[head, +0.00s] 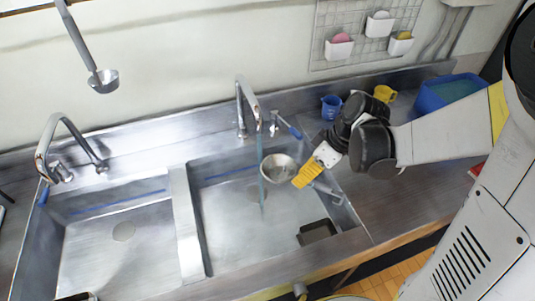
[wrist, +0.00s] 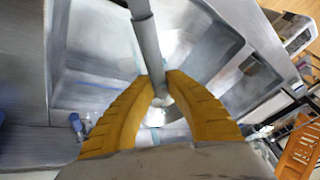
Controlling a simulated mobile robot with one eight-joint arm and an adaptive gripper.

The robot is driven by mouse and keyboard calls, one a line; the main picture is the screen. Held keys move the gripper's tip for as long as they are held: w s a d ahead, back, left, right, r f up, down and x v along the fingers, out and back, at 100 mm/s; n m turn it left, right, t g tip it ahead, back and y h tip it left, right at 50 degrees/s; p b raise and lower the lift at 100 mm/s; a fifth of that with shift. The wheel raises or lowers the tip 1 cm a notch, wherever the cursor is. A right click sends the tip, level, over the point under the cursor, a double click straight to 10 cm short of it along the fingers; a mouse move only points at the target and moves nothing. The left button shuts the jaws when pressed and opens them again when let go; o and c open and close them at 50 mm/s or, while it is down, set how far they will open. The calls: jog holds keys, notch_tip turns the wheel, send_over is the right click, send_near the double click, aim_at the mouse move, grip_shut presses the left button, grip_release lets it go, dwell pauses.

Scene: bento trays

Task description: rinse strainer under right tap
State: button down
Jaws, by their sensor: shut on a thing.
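The strainer's round metal bowl (head: 277,166) is in the air over the right sink basin. My gripper (head: 302,178), with yellow fingers, is shut on the strainer just right of the bowl. In the wrist view a grey handle (wrist: 148,45) runs between the yellow fingers (wrist: 163,84); much of the bowl is hidden there. The right tap (head: 243,95) has a thin bluish stream of water (head: 262,195) falling into the basin. The stream passes at the left edge of the bowl; I cannot tell whether it touches the bowl.
The left tap (head: 58,130) stands over the left basin (head: 110,255). A divider (head: 186,225) separates the basins. A blue cup (head: 331,106), a yellow cup (head: 385,93) and a blue tub (head: 430,97) stand on the right counter. A ladle (head: 101,80) hangs at the upper left.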

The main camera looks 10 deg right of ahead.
jog(key=s+d+r+p, duration=0.2)
jog(key=s+r+p, duration=0.1)
jog(key=s+r, duration=0.1)
jog(key=shift+s, duration=0.35)
jog(key=shift+a, duration=0.1)
dwell(0.7)
